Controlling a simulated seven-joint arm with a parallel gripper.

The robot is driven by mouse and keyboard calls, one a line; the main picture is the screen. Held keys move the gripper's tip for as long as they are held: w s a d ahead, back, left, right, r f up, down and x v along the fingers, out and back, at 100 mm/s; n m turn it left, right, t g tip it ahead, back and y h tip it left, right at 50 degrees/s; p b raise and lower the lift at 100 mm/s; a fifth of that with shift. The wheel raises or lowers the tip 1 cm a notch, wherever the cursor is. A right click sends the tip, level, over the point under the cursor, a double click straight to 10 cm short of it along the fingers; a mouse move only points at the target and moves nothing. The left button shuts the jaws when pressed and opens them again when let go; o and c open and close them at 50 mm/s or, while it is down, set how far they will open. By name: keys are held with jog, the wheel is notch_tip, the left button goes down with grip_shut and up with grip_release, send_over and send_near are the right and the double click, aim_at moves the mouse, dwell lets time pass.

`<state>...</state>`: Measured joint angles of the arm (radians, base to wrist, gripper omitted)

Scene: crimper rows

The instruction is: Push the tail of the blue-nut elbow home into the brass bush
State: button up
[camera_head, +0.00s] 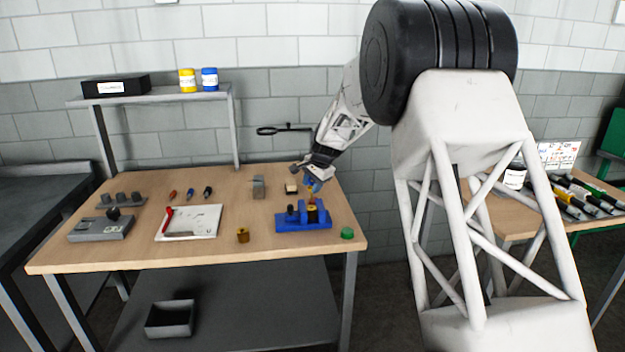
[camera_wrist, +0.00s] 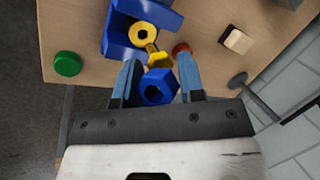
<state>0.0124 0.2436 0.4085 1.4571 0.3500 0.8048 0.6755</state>
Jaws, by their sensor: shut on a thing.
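My gripper (camera_wrist: 158,62) is shut on the blue-nut elbow, whose blue hex nut (camera_wrist: 156,88) sits between the two blue fingers in the wrist view. The elbow's brass tail (camera_wrist: 156,58) points towards the brass bush (camera_wrist: 143,37), a ring with a dark bore. The bush stands in the blue fixture (camera_wrist: 118,42). The tail's end shows at the bush's near edge; I cannot tell whether it has entered the bore. In the head view my gripper (camera_head: 314,180) is above the right part of the blue fixture (camera_head: 303,224), with the elbow below the fingers.
A green button (camera_head: 347,233) is right of the fixture, near the table edge. A loose brass part (camera_head: 242,235) stands to its left. A wooden-topped block (camera_head: 291,187) and grey block (camera_head: 259,187) stand behind. A white tray (camera_head: 188,222) and grey stand (camera_head: 100,229) are farther left.

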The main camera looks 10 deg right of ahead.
jog(key=shift+f, duration=0.9)
jog(key=shift+f, duration=2.1)
dwell(1.7)
jog(key=shift+r, duration=0.4)
jog(key=shift+r, duration=1.05)
jog(key=shift+r, duration=0.25)
jog(key=shift+n, duration=0.4)
dwell(1.2)
